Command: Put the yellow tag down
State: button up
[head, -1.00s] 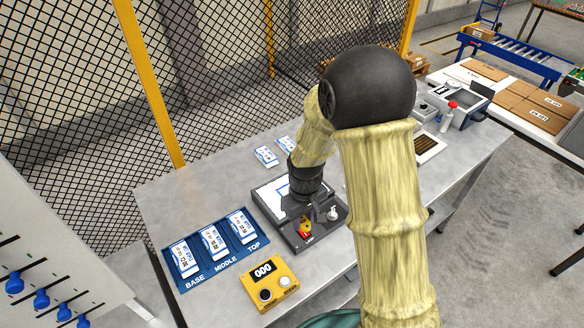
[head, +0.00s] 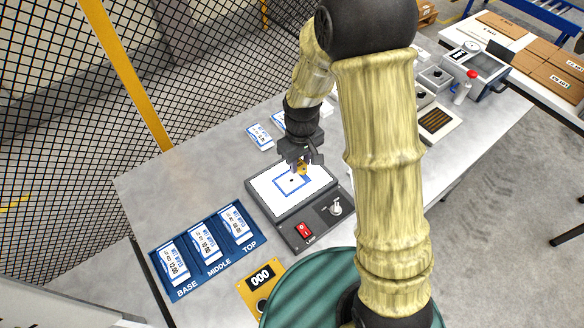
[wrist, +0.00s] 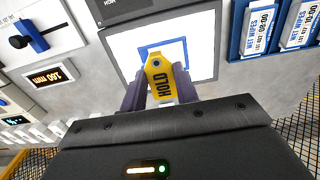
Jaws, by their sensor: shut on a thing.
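My gripper (head: 300,158) is shut on the yellow tag (head: 303,169), over the white panel of the dark box (head: 268,186). In the wrist view the tag (wrist: 160,78) shows the word HOLD and a hole near its far end, between my two fingers. Behind it is the white panel (wrist: 205,52) with a blue square outline. I cannot tell whether the tag touches the panel. The red switch (head: 304,230) on the front of the box is uncovered, with a grey knob (head: 336,207) beside it.
A blue tray (head: 190,282) marked BASE, MIDDLE and TOP holds three white packs at the left. A yellow box (head: 250,287) with a 000 display stands in front. More packs (head: 260,136) lie behind the panel. The bench between tray and fence is clear.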

jog(key=shift+s+a, duration=0.1)
jog(key=shift+s, duration=0.15)
jog(key=shift+f, duration=0.15)
jog(key=p, duration=0.2)
send_over(299, 189)
jog(key=f, duration=0.5)
jog(key=shift+w+f, duration=0.15)
jog(key=shift+w, duration=0.1)
jog(key=shift+a+f, duration=0.1)
jog(key=shift+f, duration=0.05)
jog(key=shift+s, duration=0.25)
jog(key=shift+w+f, duration=0.15)
notch_tip(299, 189, down, 3)
jog(key=shift+r+p, duration=0.1)
jog(key=shift+p, duration=0.35)
jog(key=shift+f, duration=0.5)
